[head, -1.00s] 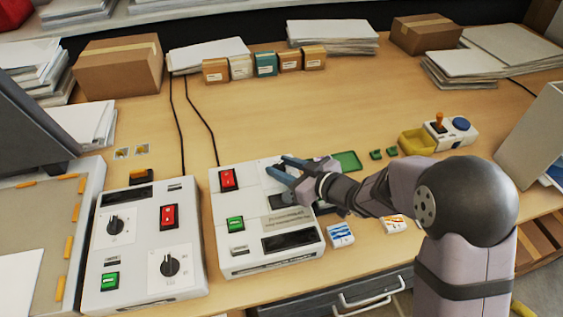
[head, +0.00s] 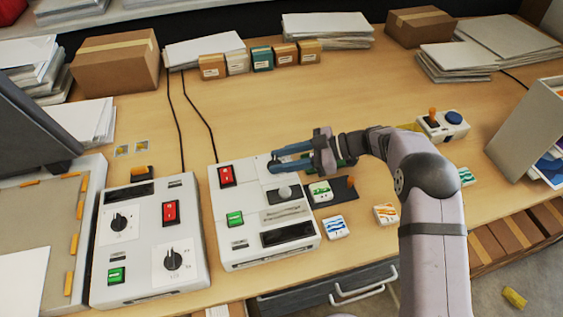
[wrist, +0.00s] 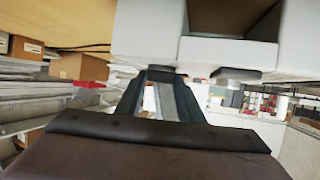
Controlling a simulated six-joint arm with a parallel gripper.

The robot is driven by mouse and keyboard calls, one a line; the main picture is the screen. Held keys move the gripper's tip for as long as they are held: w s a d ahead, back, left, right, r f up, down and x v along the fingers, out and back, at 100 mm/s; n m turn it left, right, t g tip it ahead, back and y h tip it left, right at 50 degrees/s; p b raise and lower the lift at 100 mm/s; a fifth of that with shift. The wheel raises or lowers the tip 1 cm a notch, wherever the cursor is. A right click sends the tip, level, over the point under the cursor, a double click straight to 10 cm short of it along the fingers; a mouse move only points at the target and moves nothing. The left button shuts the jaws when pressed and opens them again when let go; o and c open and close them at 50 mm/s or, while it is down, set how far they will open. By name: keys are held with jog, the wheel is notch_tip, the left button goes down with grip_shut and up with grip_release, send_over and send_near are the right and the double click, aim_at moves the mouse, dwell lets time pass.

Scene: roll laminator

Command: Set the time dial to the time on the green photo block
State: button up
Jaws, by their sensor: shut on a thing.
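A white block with a green picture, the green photo block (head: 320,191), lies on a dark plate right of the middle white machine (head: 229,205). Its time marking is too small to read. My gripper (head: 275,164) is over the top right of that machine. Its blue fingers point left and are shut on a small dark knob there, which they mostly hide; I take it for the time dial. In the wrist view the fingertips (wrist: 170,78) are close together against a white body. The dial's pointer and scale cannot be read.
The left machine (head: 140,284) has two black dials. A blue photo block (head: 336,228) and an orange one (head: 386,213) lie near the front edge.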

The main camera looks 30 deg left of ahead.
jog(key=shift+w+a+f+n+g+h+b, duration=0.15)
jog(key=shift+n+g+h+b, duration=0.15)
jog(key=shift+n+g+b, duration=0.7)
jog(key=shift+r+h, duration=0.25)
jog(key=shift+h, duration=0.05)
jog(key=o, duration=1.1)
jog(key=shift+c, duration=0.2)
jog(key=shift+b, duration=0.3)
jog(key=shift+w, duration=0.15)
jog(key=b+v, duration=0.2)
jog(key=v, duration=0.5)
jog(key=shift+b, duration=0.35)
